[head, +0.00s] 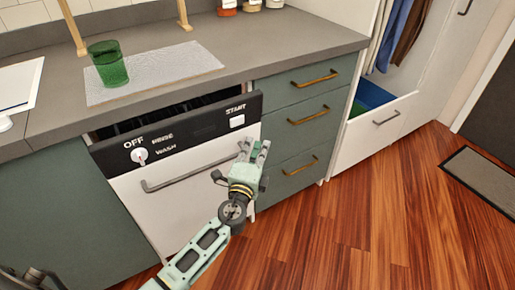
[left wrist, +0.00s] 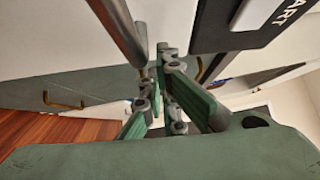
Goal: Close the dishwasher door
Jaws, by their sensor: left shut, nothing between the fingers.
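The dishwasher door (head: 185,205) is white with a black control strip (head: 185,130) marked OFF, WASH and START. It stands slightly open, tilted outward at the top, with a dark gap (head: 165,112) below the counter. A grey bar handle (head: 190,168) runs across it. My left gripper (head: 254,150) is shut and empty at the door's right side, close to the handle's right end. The left wrist view shows its fingers (left wrist: 163,62) beside the handle (left wrist: 122,32) and near the START panel (left wrist: 265,8). I cannot tell whether they touch the door. My right gripper is not in view.
Green drawers (head: 300,118) with brass handles stand right of the dishwasher. A green glass (head: 108,63) stands on a light mat (head: 150,72) on the grey counter (head: 235,48). An open white drawer (head: 375,130) juts out further right. The wooden floor (head: 390,215) is clear there.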

